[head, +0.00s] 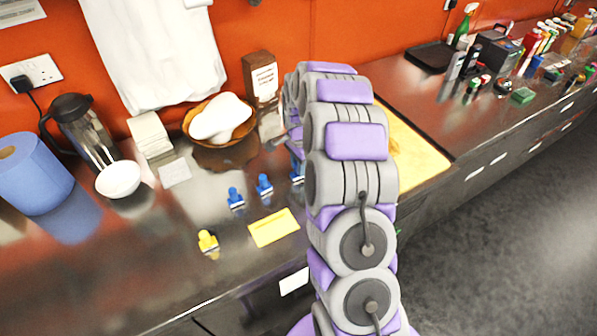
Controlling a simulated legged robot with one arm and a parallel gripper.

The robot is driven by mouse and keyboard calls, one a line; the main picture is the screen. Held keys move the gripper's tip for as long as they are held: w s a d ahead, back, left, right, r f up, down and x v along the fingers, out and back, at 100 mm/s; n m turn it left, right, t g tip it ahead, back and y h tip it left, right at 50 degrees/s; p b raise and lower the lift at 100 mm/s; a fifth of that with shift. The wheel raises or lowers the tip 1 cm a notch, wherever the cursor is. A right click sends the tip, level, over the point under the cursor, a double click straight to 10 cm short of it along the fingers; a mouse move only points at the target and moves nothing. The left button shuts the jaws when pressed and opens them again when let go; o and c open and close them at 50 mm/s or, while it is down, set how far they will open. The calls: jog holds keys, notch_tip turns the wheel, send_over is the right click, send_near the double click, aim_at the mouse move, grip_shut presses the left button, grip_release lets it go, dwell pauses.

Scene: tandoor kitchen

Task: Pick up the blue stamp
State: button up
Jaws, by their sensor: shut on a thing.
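My arm reaches forward over the steel counter, and its end bends down on the far left side of the arm. My gripper (291,146) is partly hidden behind my own arm links. It is shut on a blue stamp (297,175), which shows just below it, partly covered by the arm. I cannot tell whether that stamp touches the counter. Two more blue stamps (235,198) (265,185) stand upright on the counter to the left of the gripper. A yellow stamp (208,243) stands nearer the front edge.
A yellow pad (274,228) lies before the blue stamps. Behind are a basket (222,150) with a white cloth, a brown box (261,78), a white bowl (118,179), a jug (78,125) and a blue paper roll (32,175). A wooden board (420,160) lies right of my arm.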

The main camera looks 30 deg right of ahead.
jog(key=shift+a, duration=0.15)
jog(key=shift+c, duration=1.4)
jog(key=shift+a, duration=0.4)
grip_shut()
jog(key=shift+d+r+p, duration=0.35)
jog(key=shift+d+r, duration=0.05)
jog(key=shift+r, duration=0.3)
jog(key=shift+r+p, duration=0.35)
jog(key=shift+r, duration=0.6)
jog(key=shift+s+a+r, duration=0.1)
jog(key=shift+s+r, duration=0.1)
jog(key=shift+r, duration=0.05)
jog(key=s+a+r+p, duration=0.1)
jog(key=s+p, duration=0.2)
jog(key=s, duration=1.2)
jog(key=shift+s+r, duration=0.15)
jog(key=shift+s, duration=0.15)
